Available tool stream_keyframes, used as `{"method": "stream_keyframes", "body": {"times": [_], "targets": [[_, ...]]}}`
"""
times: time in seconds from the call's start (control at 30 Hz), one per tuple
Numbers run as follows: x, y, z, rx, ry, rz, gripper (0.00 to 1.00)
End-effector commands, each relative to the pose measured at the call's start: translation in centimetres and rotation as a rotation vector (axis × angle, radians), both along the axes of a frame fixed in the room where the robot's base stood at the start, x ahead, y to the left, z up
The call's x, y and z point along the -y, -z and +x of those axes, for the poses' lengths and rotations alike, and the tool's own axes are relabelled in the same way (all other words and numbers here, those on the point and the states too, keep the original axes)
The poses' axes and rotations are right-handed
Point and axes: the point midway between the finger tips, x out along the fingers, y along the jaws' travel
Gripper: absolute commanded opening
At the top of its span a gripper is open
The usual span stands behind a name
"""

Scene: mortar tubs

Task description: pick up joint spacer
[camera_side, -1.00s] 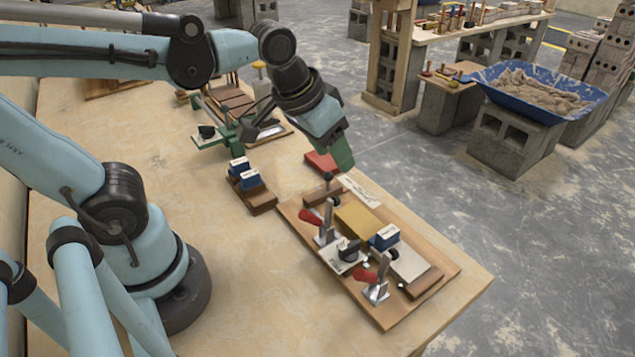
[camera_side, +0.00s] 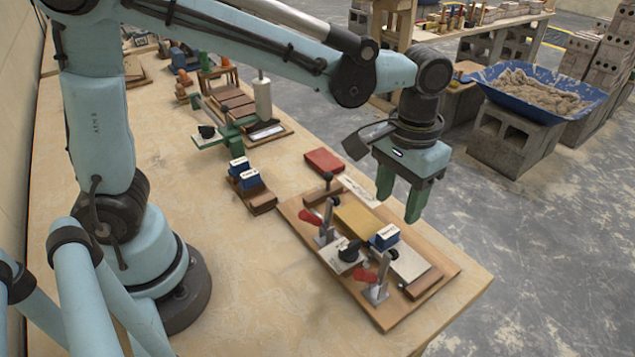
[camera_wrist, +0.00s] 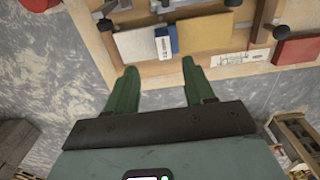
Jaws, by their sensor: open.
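A blue block with a white lettered face (camera_side: 384,238), which looks like the joint spacer, sits on the wooden fixture board between a yellow block (camera_side: 356,219) and a pale grey plate (camera_side: 410,262). In the wrist view this blue block (camera_wrist: 174,38) shows near the top, between the same two pieces. Two similar blue blocks (camera_side: 248,178) stand on a brown holder (camera_side: 262,199) to the left. My gripper (camera_side: 400,200) is open and empty, above and beyond the far edge of the board. Its two fingers (camera_wrist: 160,85) show apart in the wrist view.
Red-handled toggle clamps (camera_side: 312,218) and a black knob (camera_side: 349,250) rise from the board's near side (camera_side: 385,322). A red block (camera_side: 323,161) lies behind it. A green stand (camera_side: 215,137) is farther left. The table's front area is clear.

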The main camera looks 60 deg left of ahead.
Motion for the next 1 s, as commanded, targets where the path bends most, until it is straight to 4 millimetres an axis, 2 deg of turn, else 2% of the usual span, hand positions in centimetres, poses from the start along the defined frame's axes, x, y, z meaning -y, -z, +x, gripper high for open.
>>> {"method": "stream_keyframes", "body": {"times": [0.13,0.47,0.73,1.0], "targets": [[0.0,2.0,0.0,0.001,0.000,0.000,0.53],[-0.3,4.0,0.0,0.001,-0.001,0.000,0.53],[-0.6,7.3,0.0,0.002,0.000,-0.001,0.53],[-0.6,8.2,0.0,0.002,0.000,-0.001,0.53]]}}
